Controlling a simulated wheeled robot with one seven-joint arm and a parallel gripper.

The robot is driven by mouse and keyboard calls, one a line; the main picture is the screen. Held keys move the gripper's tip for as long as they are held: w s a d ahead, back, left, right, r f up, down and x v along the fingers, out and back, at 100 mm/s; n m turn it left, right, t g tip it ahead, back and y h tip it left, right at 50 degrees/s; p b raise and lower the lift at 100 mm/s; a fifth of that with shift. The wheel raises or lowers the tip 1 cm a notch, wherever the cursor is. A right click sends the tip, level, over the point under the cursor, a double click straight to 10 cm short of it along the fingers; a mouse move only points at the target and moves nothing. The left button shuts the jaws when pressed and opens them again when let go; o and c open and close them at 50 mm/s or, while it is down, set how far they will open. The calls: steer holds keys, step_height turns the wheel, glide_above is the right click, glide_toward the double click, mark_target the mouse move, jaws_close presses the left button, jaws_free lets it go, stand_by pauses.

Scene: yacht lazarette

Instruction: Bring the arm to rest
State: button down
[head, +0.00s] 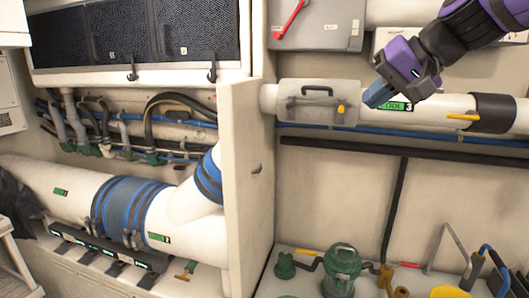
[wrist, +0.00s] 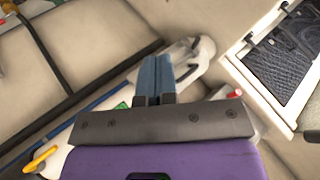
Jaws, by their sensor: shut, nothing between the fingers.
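My arm, purple and black, reaches in from the upper right of the head view. My gripper (head: 376,97) has blue fingers and is at the upper right, in front of the white horizontal pipe (head: 440,108) on the back wall. In the wrist view the two blue fingers (wrist: 155,77) lie side by side, closed and empty. Part of the pipe and its green label (head: 397,106) are hidden behind the gripper. I cannot tell how far the fingertips are from the pipe.
A grey box with a red lever (head: 290,18) is on the wall above. A white partition (head: 250,185) stands left of the gripper. A green pump (head: 341,268) and several fittings stand on the bench below. The wall between pipe and bench is mostly clear, with a black pipe (head: 397,200).

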steer(key=s+d+f+h, duration=0.3)
steer(key=s+d+f, duration=0.2)
steer(key=s, duration=0.4)
steer(key=s+d+f+n+g+h, duration=0.1)
steer(key=s+d+f+h, duration=0.2)
steer(key=s, duration=0.7)
step_height(320, 180, down, 4)
steer(key=d, duration=0.2)
steer(key=shift+d+f+h, duration=0.2)
steer(key=shift+d+h, duration=0.1)
steer(key=shift+d, duration=0.05)
steer(key=shift+w, duration=0.1)
